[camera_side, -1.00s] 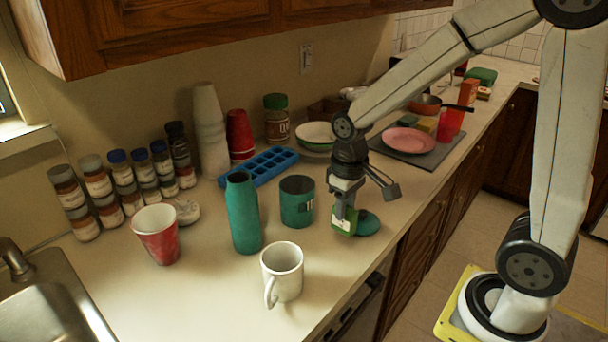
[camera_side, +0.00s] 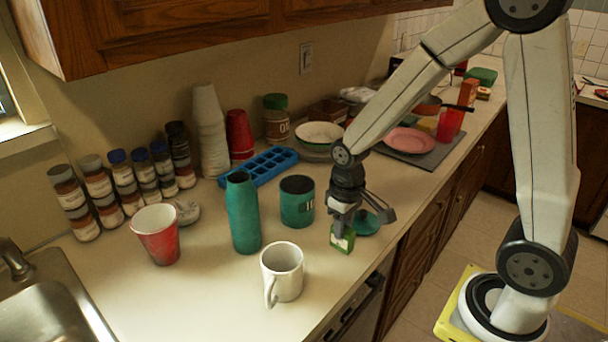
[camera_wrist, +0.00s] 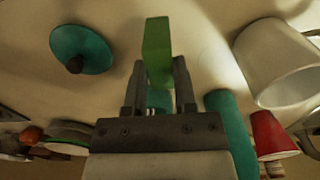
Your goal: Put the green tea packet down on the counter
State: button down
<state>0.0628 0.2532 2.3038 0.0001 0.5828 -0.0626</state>
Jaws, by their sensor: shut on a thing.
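The green tea packet (camera_side: 342,240) is a small green box with a pale label on its side. My gripper (camera_side: 341,224) is shut on it, pointing down near the counter's front edge. In the wrist view the packet (camera_wrist: 157,50) stands between the two fingertips (camera_wrist: 159,80). The packet is low over the counter (camera_side: 215,300); I cannot tell whether its bottom touches it. Its upper part is hidden by my fingers in the side view.
A green lid-like disc (camera_side: 365,223) lies just behind the packet. A green mug (camera_side: 297,207), a green bottle (camera_side: 243,220) and a white mug (camera_side: 283,272) stand to the left. The counter between the white mug and the packet is clear.

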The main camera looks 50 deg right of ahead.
jog(key=shift+f, duration=1.4)
jog(key=shift+f, duration=0.1)
jog(key=shift+c, duration=2.1)
grip_release()
notch_tip(320, 180, up, 12)
jog(key=s+a+f+t, duration=0.2)
jog(key=s+f, duration=0.1)
jog(key=f, duration=0.4)
jog(key=shift+s+t, duration=0.3)
jog(key=shift+s, duration=0.1)
